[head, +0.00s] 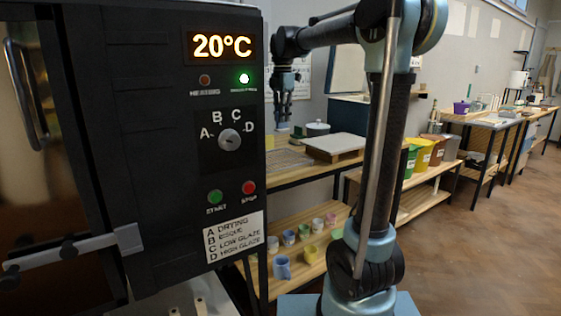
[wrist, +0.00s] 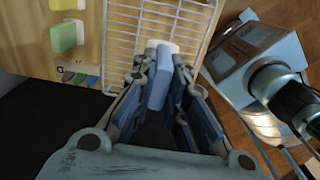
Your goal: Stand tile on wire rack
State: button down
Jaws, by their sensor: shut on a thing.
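My gripper (wrist: 160,88) points down and is shut on a blue tile (wrist: 160,78), held upright between the two fingers. The white wire rack (wrist: 150,22) lies beyond the fingertips in the wrist view. In the head view my gripper (head: 283,118) is above the wooden table, over the rack (head: 288,158), which looks small and thin there. A whitish piece (wrist: 165,46) shows just past the tile; I cannot tell what it is. I cannot tell whether the tile's lower edge touches the rack.
The dark kiln (head: 160,130) fills the head view's left. Cups (head: 289,237) stand on the shelf below.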

jog(key=shift+s+a+f, duration=0.1)
jog(key=shift+a+f, duration=0.45)
jog(key=shift+f, duration=1.25)
jog(key=shift+s+a+f, duration=0.1)
jog(key=shift+a+f, duration=0.5)
jog(key=shift+f, duration=1.25)
jog(key=shift+s+a+f, duration=0.1)
jog(key=shift+a+f, duration=0.45)
jog(key=shift+f, duration=1.25)
jog(key=c, duration=1.6)
grip_release()
notch_tip(320, 180, up, 12)
